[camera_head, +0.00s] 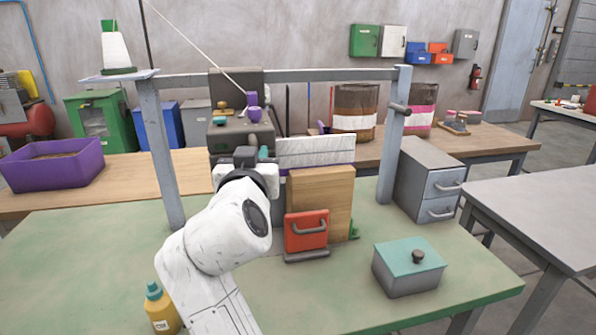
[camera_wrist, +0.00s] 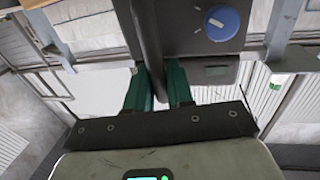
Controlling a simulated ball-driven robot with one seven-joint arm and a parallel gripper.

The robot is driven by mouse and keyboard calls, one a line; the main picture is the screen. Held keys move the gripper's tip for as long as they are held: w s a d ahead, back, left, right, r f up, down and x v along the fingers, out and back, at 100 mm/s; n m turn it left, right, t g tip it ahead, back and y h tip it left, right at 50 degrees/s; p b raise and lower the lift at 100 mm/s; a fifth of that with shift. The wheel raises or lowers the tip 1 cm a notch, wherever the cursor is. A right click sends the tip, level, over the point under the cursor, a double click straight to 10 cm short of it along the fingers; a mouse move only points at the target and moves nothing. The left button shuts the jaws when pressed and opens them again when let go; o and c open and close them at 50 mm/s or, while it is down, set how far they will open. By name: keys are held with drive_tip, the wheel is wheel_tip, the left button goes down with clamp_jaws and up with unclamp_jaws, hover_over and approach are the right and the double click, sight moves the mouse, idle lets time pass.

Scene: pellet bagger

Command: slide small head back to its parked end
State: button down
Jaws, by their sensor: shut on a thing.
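The small head (camera_head: 226,136) appears to be the dark grey machine body behind my wrist in the head view, with a purple part on top and a thread running up from it. In the wrist view, a dark body with a blue round knob (camera_wrist: 221,24) sits just past my fingers. My gripper (camera_head: 258,154) is at the front of this body. In the wrist view my gripper (camera_wrist: 160,85) has its green fingers on either side of a dark upright bar (camera_wrist: 148,45), shut on it. The grip's far end is partly hidden.
A grey rail (camera_head: 300,76) spans two posts above the green table (camera_head: 90,260). A white thread cone (camera_head: 116,50) stands on the left post. A wooden block (camera_head: 335,195), red handled piece (camera_head: 306,230), teal-lidded box (camera_head: 408,265) and yellow bottle (camera_head: 160,310) stand on the table.

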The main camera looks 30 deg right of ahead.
drive_tip(key=w+a+b, duration=0.3)
drive_tip(key=a, duration=0.7)
drive_tip(key=shift+a+b, duration=0.35)
drive_tip(key=shift+a, duration=0.05)
drive_tip(key=c, duration=1.2)
unclamp_jaws()
drive_tip(key=shift+w, duration=0.1)
drive_tip(key=shift+o, duration=0.2)
drive_tip(key=v, duration=1)
drive_tip(key=shift+s, duration=0.4)
drive_tip(key=shift+a, duration=0.15)
